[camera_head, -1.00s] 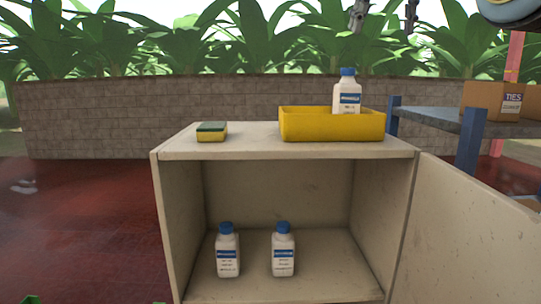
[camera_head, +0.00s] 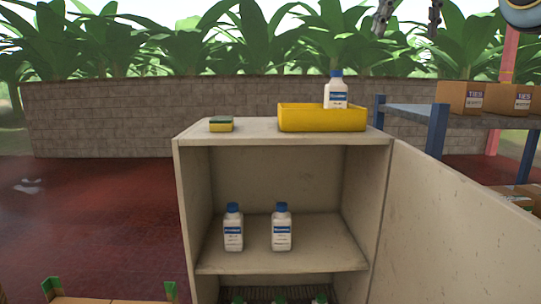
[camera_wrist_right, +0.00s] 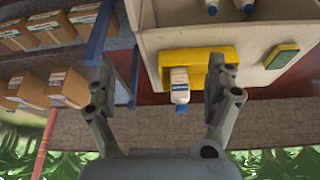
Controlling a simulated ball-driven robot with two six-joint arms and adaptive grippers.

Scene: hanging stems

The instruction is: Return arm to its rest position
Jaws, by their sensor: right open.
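My right gripper (camera_head: 408,20) is at the top edge of the head view, high above and apart from the cabinet. Its two fingers are spread with nothing between them. The wrist view also shows the open fingers (camera_wrist_right: 158,68), with the cabinet top beyond them. A white bottle with a blue cap (camera_head: 337,92) stands upright in the yellow tray (camera_head: 322,122) on the cabinet top; its base is hidden by the tray wall. It also shows in the wrist view (camera_wrist_right: 180,84), apart from the fingers. My left gripper is not in view.
The open cabinet (camera_head: 280,137) holds two similar bottles (camera_head: 233,228) (camera_head: 281,228) on its shelf. A sponge (camera_head: 221,124) lies on its top. The cabinet door (camera_head: 440,220) stands open at right. A rack (camera_head: 425,112) with cardboard boxes (camera_head: 465,97) is behind it. Leafy plants hang above the wall.

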